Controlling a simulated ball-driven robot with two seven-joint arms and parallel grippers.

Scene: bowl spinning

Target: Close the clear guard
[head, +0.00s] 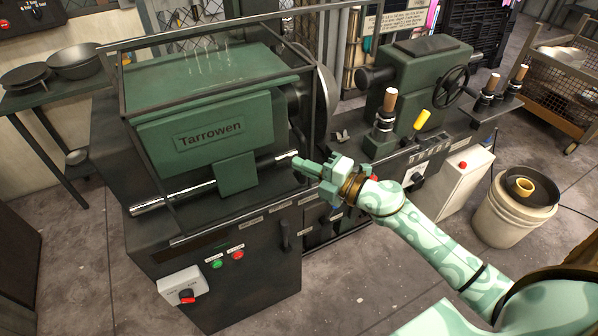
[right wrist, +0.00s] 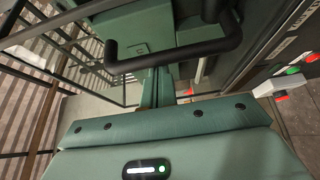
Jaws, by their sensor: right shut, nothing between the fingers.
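The clear guard (head: 311,115) is a see-through panel in a dark bar frame. It stands in front of and over the green Tarrowen headstock, at the left of the lathe in the head view. The round spinning disc (head: 326,95) shows at the guard's right edge. My right gripper (head: 299,165) is by the guard's lower right edge, fingers pointing left; I cannot tell whether it touches. In the right wrist view the fingers (right wrist: 157,88) are together and empty, just below a dark bent handle (right wrist: 178,58). My left gripper is not in view.
The green tailstock (head: 425,70) with a handwheel stands to the right. A bright rod (head: 172,197) runs along the machine front. Green and red buttons (head: 228,259) and a red switch (head: 186,296) sit below. A white bucket (head: 513,212) and a wire cart (head: 562,85) stand at right.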

